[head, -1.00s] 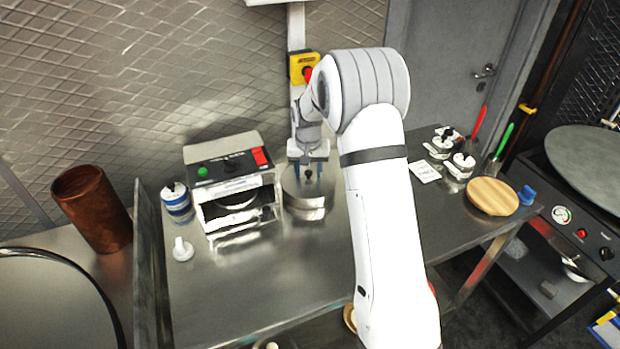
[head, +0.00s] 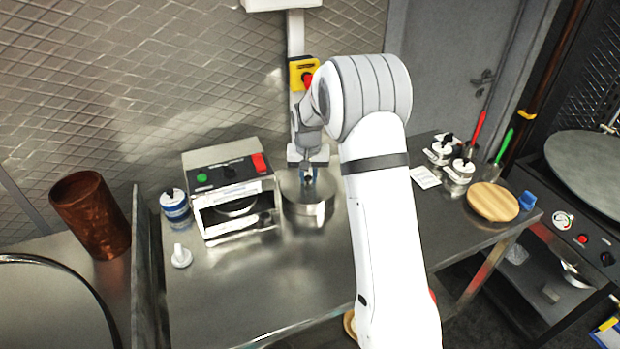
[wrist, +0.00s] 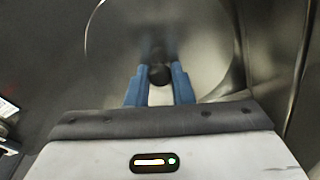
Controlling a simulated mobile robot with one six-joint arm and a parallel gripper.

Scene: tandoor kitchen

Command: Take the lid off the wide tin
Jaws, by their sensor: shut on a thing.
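The wide tin (head: 308,214) is a low, round, shiny metal tin standing on the steel table, right of the white-and-steel machine. Its metal lid (wrist: 115,50) has a dark knob (wrist: 159,74) in the middle. My gripper (head: 308,174) is directly above the tin. In the wrist view my gripper's blue fingers (wrist: 160,88) are closed on the knob from both sides. The lid appears level on the tin; I cannot tell whether there is a gap between them.
The machine (head: 235,190) with green and red buttons stands close on the left. Small white jars (head: 460,170) and a wooden disc (head: 493,202) are on the right. The front table is clear.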

